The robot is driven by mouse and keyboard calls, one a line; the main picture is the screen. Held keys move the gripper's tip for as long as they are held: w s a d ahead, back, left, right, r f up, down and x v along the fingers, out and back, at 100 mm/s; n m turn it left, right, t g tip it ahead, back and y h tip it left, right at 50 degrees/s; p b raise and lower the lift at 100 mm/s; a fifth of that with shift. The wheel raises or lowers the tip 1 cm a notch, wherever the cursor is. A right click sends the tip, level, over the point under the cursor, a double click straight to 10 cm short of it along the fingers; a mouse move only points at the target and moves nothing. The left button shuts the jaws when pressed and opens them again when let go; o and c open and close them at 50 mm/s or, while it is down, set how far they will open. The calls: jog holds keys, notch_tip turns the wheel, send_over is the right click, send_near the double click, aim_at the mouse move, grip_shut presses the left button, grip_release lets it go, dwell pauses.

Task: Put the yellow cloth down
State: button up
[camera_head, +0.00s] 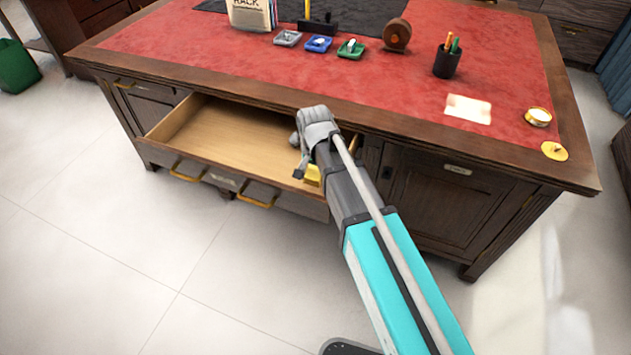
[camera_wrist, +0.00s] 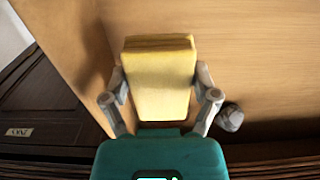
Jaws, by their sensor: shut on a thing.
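The yellow cloth (camera_wrist: 160,85) is a pale yellow, block-shaped piece between the fingers of my gripper (camera_wrist: 160,88) in the wrist view. My gripper is shut on it, with one finger on each side. In the head view only a small yellow part of the cloth (camera_head: 312,174) shows below the end of my arm, at the right end of the open drawer (camera_head: 215,135). The arm hides the rest. The wrist view shows the drawer's light wooden bottom (camera_wrist: 265,60) behind the cloth. I cannot tell whether the cloth touches it.
The drawer's middle and left look empty. A small grey object (camera_wrist: 230,117) lies right of my gripper in the wrist view. On the red desk top (camera_head: 330,80) are small trays (camera_head: 318,44), a tape dispenser (camera_head: 396,36), a pen cup (camera_head: 447,60), a paper (camera_head: 468,109) and a round tin (camera_head: 538,117).

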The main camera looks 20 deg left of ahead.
aim_at(314, 169)
jog(key=shift+f, duration=0.1)
jog(key=shift+w+a+f+b, duration=0.2)
jog(key=shift+w+f+b, duration=0.2)
jog(key=shift+b, duration=0.2)
notch_tip(314, 169, down, 3)
jog(key=b, duration=0.3)
jog(key=shift+f, duration=0.15)
jog(key=o, duration=0.9)
jog(key=shift+c, duration=0.2)
notch_tip(314, 169, up, 12)
jog(key=p, duration=1.2)
jog(key=shift+s+r, duration=0.1)
jog(key=shift+r, duration=0.1)
jog(key=shift+d, duration=0.1)
dwell(0.4)
